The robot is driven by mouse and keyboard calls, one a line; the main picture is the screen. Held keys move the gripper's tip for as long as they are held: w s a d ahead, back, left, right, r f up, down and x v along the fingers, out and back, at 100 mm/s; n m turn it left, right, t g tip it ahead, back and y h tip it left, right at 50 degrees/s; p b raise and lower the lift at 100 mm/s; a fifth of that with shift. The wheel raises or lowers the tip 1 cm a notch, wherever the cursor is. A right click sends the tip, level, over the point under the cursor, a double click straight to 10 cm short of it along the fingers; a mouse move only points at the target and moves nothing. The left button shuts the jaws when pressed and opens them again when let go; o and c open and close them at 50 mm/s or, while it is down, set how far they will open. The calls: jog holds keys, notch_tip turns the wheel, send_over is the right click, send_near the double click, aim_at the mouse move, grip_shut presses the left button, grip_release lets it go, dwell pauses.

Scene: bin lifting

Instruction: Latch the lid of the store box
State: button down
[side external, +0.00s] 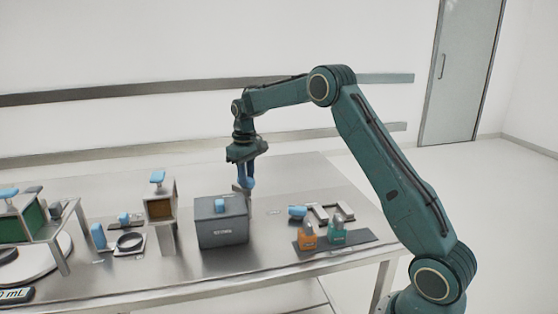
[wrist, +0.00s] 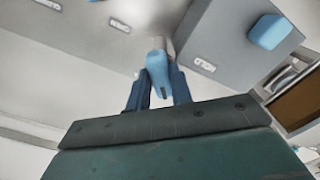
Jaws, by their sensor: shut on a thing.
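The store box (side external: 222,234) is a grey box on the metal table, with its lid (side external: 205,209) lying on top, seemingly flat. A light blue knob (side external: 220,205) stands on the lid and also shows in the wrist view (wrist: 268,31). My gripper (side external: 247,185) points down beside the box's right rear side. In the wrist view its dark blue fingers (wrist: 160,90) are shut on a light blue handle (wrist: 157,72) with a grey end, next to the box. Whether this handle is engaged with the lid cannot be told.
To the right, a dark mat (side external: 340,245) holds an orange block (side external: 307,236) and a teal block (side external: 337,232), with a grey bracket (side external: 331,213) behind. A stand with a blue-topped housing (side external: 160,208) is left of the box. The table behind the box is clear.

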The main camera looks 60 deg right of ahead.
jog(key=n, duration=0.5)
jog(key=shift+n, duration=2.6)
jog(key=shift+r, duration=0.1)
jog(key=c, duration=1.2)
grip_release()
jog(key=shift+c, duration=0.2)
notch_tip(320, 180, up, 14)
